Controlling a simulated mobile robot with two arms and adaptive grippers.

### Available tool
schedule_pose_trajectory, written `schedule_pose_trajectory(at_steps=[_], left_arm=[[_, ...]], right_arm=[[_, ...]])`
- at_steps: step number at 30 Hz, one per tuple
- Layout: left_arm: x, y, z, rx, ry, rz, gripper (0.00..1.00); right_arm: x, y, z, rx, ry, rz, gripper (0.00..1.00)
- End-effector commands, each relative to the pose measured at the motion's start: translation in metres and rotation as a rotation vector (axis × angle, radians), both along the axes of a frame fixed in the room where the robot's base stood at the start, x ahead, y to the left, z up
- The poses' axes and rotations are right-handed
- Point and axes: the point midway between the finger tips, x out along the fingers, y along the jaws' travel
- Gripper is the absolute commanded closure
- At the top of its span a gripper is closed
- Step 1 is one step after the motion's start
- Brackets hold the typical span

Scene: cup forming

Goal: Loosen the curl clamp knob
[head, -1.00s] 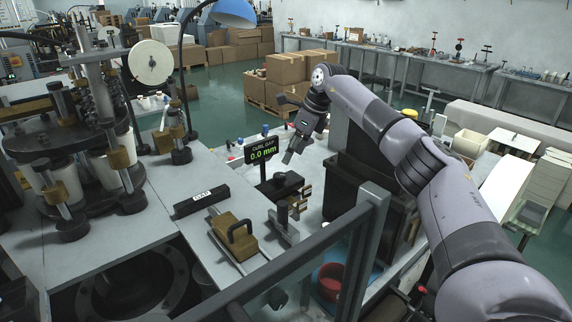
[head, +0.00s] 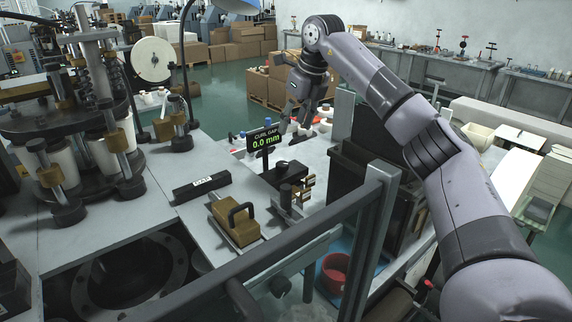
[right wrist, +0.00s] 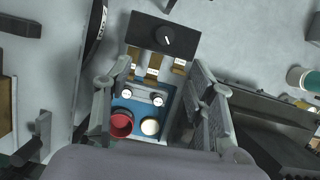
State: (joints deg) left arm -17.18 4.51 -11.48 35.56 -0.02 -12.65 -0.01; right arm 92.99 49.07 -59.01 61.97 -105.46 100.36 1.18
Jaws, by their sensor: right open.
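A dark block with a round black knob (head: 283,165) stands on the bench beside the curl gap display (head: 264,138), which reads 0.0 mm. In the right wrist view, a round black knob (right wrist: 165,37) with a white pointer mark sits on a dark block, ahead of the fingertips. I cannot tell for sure whether it is the clamp knob. My right gripper (head: 303,128) hangs behind and above the block, apart from it. In the right wrist view my right gripper (right wrist: 160,80) has its fingers spread, with nothing held. My left gripper is not in view.
A brown block with a black handle (head: 236,222) and a black labelled bar (head: 202,188) lie on the bench. A dark rail (head: 300,250) crosses in front. A red bowl (head: 335,268) sits low behind it. Cup tooling (head: 75,120) stands at the left.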

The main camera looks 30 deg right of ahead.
Motion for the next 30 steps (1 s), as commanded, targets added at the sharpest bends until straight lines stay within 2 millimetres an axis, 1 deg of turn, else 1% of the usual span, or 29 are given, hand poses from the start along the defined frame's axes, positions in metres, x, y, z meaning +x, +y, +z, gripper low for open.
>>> schedule_pose_trajectory(at_steps=[1,4,8,10,12,14,17,30], left_arm=[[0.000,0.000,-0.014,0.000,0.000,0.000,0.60],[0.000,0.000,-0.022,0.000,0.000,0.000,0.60],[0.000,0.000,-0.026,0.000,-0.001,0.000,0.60],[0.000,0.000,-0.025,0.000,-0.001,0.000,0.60],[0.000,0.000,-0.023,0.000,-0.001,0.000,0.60],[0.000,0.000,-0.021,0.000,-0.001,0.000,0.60],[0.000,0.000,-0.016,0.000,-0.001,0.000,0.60],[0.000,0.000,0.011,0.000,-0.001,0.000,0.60]], right_arm=[[-0.003,0.005,0.000,-0.007,-0.011,-0.074,0.49],[-0.010,0.011,0.010,-0.009,-0.029,-0.216,0.49],[-0.015,0.014,0.019,-0.008,-0.048,-0.326,0.49],[-0.015,0.015,0.019,-0.007,-0.051,-0.348,0.49],[-0.013,0.014,0.015,-0.007,-0.049,-0.353,0.49],[-0.010,0.013,0.008,-0.007,-0.047,-0.352,0.49],[-0.004,0.012,-0.009,-0.007,-0.045,-0.351,0.49],[0.032,0.005,-0.096,-0.006,-0.045,-0.351,0.49]])
